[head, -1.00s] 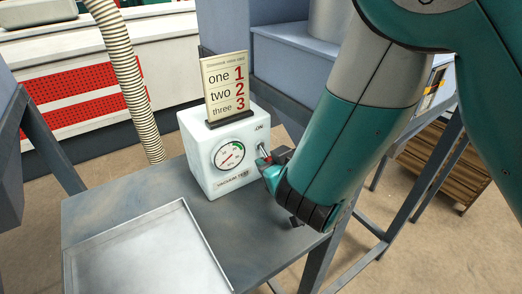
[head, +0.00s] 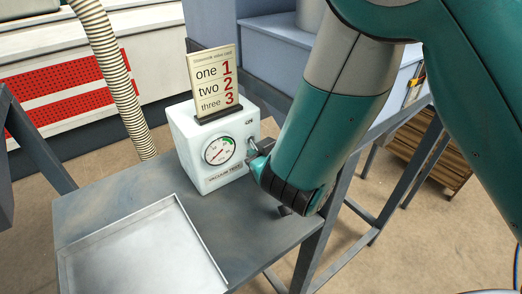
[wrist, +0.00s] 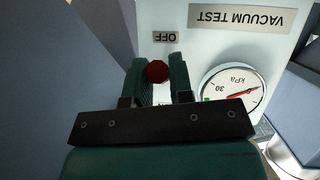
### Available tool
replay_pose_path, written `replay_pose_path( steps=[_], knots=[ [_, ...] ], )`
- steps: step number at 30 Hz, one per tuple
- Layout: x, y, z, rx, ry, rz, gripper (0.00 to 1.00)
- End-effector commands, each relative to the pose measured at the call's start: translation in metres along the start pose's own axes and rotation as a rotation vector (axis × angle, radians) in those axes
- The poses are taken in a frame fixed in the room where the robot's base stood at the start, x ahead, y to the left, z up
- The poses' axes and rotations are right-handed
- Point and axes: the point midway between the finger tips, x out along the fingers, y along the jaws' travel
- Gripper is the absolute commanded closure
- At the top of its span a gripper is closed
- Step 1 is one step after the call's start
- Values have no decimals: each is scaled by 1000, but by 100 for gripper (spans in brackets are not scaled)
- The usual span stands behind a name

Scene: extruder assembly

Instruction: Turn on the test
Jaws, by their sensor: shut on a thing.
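The white vacuum test box (head: 185,135) stands on the grey table in the head view, with a round gauge (head: 220,150) and an ON label (head: 249,122) on its front. In the wrist view the box appears upside down, with the gauge (wrist: 232,92) and an OFF label (wrist: 165,37). A switch lever with a red knob (wrist: 157,71) sticks out from the front. My gripper (head: 258,150) is at the lever; in the wrist view its fingers (wrist: 161,80) are shut on the knob. The lever's exact tilt is hard to tell.
A card with one, two, three (head: 213,83) stands on top of the box. A shallow metal tray (head: 203,240) lies at the table's front left. A ribbed hose (head: 118,75) hangs behind. The table's right edge is close beneath my arm.

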Motion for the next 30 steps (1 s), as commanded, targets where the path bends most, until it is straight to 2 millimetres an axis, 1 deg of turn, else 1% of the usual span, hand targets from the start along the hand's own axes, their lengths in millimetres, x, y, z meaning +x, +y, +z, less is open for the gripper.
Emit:
replay_pose_path(
  steps=[1, 5, 11, 24, 30],
  knots=[
    [-3, 1, -6, 1, -15, -4, 100],
    [-7, 4, -12, -7, -74, -8, 100],
    [-11, 6, -19, -27, -212, -24, 100],
    [-14, 7, -32, -91, -604, -76, 100],
    [-13, 7, -36, -115, -759, -94, 100]
  ],
)
